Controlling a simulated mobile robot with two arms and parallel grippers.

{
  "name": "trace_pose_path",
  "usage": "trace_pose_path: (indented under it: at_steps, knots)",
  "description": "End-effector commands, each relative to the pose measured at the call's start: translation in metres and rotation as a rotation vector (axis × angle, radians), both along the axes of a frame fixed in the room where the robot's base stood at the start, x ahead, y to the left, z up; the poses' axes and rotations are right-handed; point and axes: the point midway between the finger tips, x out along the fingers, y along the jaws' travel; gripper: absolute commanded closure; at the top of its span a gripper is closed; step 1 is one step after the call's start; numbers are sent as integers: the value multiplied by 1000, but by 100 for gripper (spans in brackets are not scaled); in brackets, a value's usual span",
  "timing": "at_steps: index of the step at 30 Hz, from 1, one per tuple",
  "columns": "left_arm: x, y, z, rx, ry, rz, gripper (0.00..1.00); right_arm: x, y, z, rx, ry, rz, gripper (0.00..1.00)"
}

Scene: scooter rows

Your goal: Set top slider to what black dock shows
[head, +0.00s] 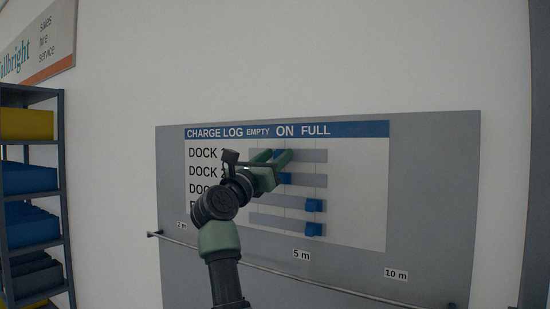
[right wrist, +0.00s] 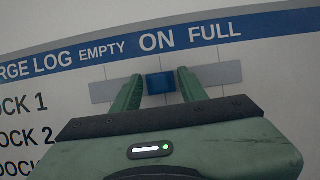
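The charge log board (head: 345,240) hangs on the wall with a row of sliders under the words EMPTY, ON and FULL. The top slider, a blue block (right wrist: 161,83) on a grey track (right wrist: 219,74), sits below ON in the right wrist view. My right gripper (head: 276,158) is at the top track and mostly hides this slider in the head view. In the right wrist view its green fingers (right wrist: 160,88) are open, one on each side of the block, with narrow gaps. The black dock is not visible. My left gripper is not in view.
Lower sliders show blue knobs: the second (head: 286,179) near ON, the third (head: 314,205) and bottom one (head: 313,230) near FULL. A thin rail (head: 270,267) crosses below the board. A shelf (head: 65,200) with yellow and blue bins stands at left.

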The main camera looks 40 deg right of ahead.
Motion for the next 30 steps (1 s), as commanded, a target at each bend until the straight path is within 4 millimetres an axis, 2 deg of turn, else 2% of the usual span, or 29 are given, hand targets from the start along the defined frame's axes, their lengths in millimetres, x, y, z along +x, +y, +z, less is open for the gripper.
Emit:
trace_pose_path:
  at_steps: [8, 11, 21, 30]
  knots:
    - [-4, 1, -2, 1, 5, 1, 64, -1, 2, 0, 0, -2, 1, 58]
    - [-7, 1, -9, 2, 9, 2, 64, -4, 10, -6, 0, -3, 1, 58]
    - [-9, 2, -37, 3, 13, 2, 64, -24, 56, -28, 2, -3, 2, 58]
    - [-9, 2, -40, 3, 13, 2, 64, -29, 66, -29, 1, -2, 0, 58]
